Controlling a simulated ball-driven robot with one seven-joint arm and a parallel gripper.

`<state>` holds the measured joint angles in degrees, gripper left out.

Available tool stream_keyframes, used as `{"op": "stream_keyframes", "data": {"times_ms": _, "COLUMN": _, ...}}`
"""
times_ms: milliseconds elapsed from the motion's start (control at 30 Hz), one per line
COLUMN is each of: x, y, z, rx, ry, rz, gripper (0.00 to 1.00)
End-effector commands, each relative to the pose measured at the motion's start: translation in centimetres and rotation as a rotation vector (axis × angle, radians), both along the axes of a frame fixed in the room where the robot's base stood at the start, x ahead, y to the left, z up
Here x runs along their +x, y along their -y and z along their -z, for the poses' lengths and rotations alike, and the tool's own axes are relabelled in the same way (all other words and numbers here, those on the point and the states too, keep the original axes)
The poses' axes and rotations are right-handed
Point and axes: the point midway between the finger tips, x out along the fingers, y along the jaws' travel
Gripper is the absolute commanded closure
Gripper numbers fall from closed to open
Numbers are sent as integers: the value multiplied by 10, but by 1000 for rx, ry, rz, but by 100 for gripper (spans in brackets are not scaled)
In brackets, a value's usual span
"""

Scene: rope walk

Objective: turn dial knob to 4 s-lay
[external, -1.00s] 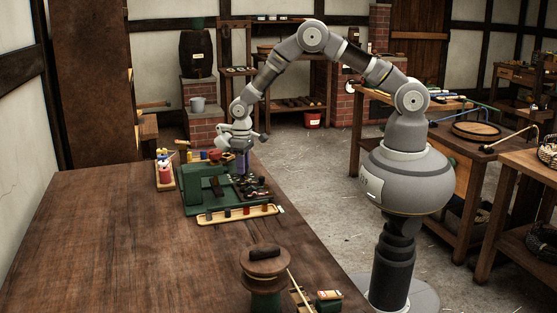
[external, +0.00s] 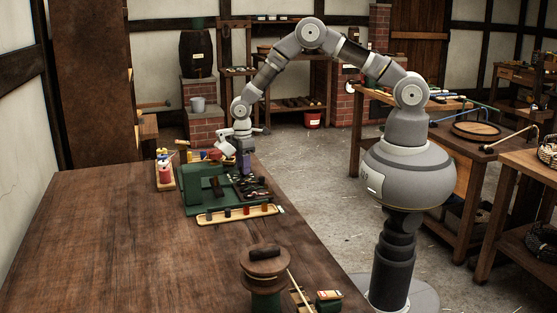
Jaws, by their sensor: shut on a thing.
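My gripper (external: 243,168) points down over the right part of a green machine (external: 205,184) at the far end of the long wooden table. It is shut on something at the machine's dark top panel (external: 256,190). The dial knob itself is too small and too covered by the gripper to make out, and its setting cannot be read.
A yellow tray (external: 238,214) with several small pegs lies in front of the machine. A wooden rack with spools (external: 165,172) stands to its left. A large wooden reel (external: 264,265) stands at the table's near end. The table's middle (external: 130,240) is clear.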

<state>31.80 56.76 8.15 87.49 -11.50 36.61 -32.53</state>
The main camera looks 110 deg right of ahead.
Motion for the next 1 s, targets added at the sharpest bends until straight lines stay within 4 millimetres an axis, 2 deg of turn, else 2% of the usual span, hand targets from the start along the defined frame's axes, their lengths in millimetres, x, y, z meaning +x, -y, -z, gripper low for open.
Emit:
{"op": "stream_keyframes", "data": {"times_ms": 400, "x": 1, "y": 1, "z": -1, "rx": -2, "ry": 5, "rz": -167, "gripper": 97}}
{"op": "stream_keyframes", "data": {"times_ms": 900, "x": 1, "y": 1, "z": -1, "rx": -2, "ry": 5, "rz": -184, "gripper": 97}}
{"op": "stream_keyframes", "data": {"times_ms": 933, "x": 1, "y": 1, "z": -1, "rx": -2, "ry": 5, "rz": -184, "gripper": 64}}
{"op": "stream_keyframes", "data": {"times_ms": 1000, "x": 1, "y": 1, "z": -1, "rx": -2, "ry": 5, "rz": -184, "gripper": 48}}
